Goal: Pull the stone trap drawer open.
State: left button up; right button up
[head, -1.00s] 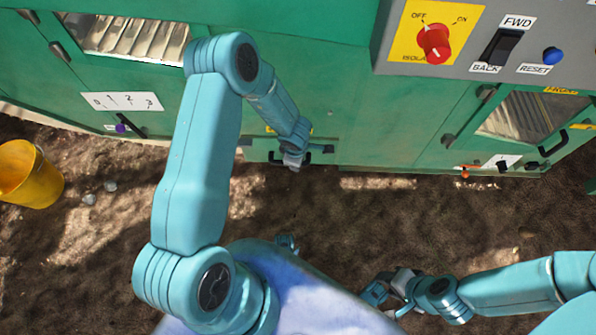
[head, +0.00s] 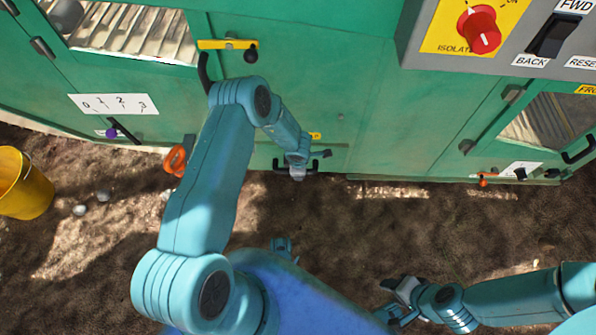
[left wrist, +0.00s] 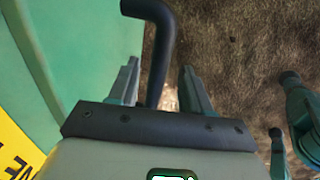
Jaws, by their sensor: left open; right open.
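The stone trap drawer (head: 337,158) is a low green front at the foot of the green machine, with a black bar handle (head: 281,168). My left gripper (head: 297,175) is at this handle and hides its middle. In the left wrist view the bent black handle (left wrist: 158,45) passes between the two open fingers of my left gripper (left wrist: 160,88). I cannot tell whether a finger touches it. I cannot tell whether the drawer stands out from the machine. My right gripper (head: 392,300) is open and empty over the soil, well away from the drawer.
A grey control panel (head: 500,42) with a red isolator knob (head: 480,30) is at upper right. A yellow bucket (head: 24,185) stands at far left, with small stones (head: 80,210) beside it. An orange ring (head: 175,159) is left of my arm. Bare soil lies before the machine.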

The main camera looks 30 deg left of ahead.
pick_arm(q)
jog(key=shift+w+f, duration=0.1)
jog(key=shift+f, duration=0.35)
pick_arm(e)
jog(key=shift+d+f, duration=0.15)
jog(key=shift+f, duration=0.05)
pick_arm(q)
jog(key=shift+a, duration=0.1)
grip_shut()
